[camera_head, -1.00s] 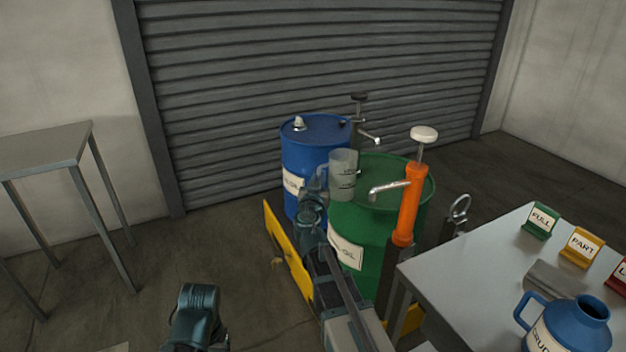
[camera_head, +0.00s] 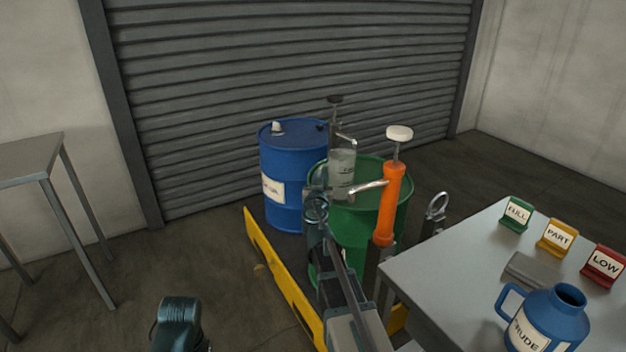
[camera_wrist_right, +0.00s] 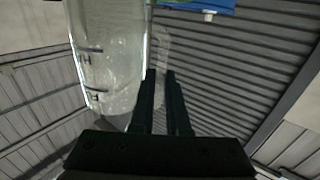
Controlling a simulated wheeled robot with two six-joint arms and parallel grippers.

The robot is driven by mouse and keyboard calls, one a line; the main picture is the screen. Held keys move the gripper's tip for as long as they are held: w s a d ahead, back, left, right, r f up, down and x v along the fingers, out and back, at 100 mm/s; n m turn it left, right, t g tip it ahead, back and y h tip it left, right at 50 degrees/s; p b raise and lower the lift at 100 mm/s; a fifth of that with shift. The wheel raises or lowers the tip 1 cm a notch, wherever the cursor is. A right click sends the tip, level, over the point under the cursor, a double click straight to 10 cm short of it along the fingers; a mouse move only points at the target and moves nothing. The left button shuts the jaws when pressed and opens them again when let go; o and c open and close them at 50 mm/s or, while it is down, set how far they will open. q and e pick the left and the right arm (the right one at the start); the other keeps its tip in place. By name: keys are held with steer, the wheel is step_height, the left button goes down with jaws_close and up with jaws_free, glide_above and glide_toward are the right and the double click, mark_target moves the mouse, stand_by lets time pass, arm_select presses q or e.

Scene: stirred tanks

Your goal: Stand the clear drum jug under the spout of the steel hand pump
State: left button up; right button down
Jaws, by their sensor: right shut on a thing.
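The clear drum jug (camera_head: 342,178) is upright in the head view, in front of the steel hand pump (camera_head: 335,112) and over the green drum's left part in the picture. The pump's spout (camera_head: 346,138) shows just above the jug's rim; I cannot tell whether the jug is directly beneath it or nearer to me. My right gripper (camera_head: 322,178) is shut on the jug's handle side. In the right wrist view the jug (camera_wrist_right: 105,60) fills the upper left, with its handle between the fingers (camera_wrist_right: 163,85). My left gripper is not visible, only part of that arm.
A blue drum (camera_head: 290,165) stands behind left, a green drum (camera_head: 365,228) with an orange pump (camera_head: 388,205) to the right. A yellow-edged pallet (camera_head: 275,268) lies below. A table (camera_head: 440,262) at right holds a blue jug (camera_head: 550,322) and FULL, PART, LOW signs.

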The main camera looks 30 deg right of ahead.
mark_target(332, 180)
steer(key=shift+w+d+f+b, duration=0.1)
steer(key=shift+d+f+b, duration=0.1)
steer(key=shift+d, duration=0.95)
steer(key=shift+w+d+f+b, duration=0.1)
steer(key=shift+d+f, duration=0.1)
steer(key=shift+d, duration=0.9)
steer(key=shift+f+b, duration=0.6)
steer(key=c, duration=0.8)
jaws_free()
steer(key=shift+s, duration=0.1)
steer(key=v, duration=1.3)
steer(key=shift+s+a, duration=0.25)
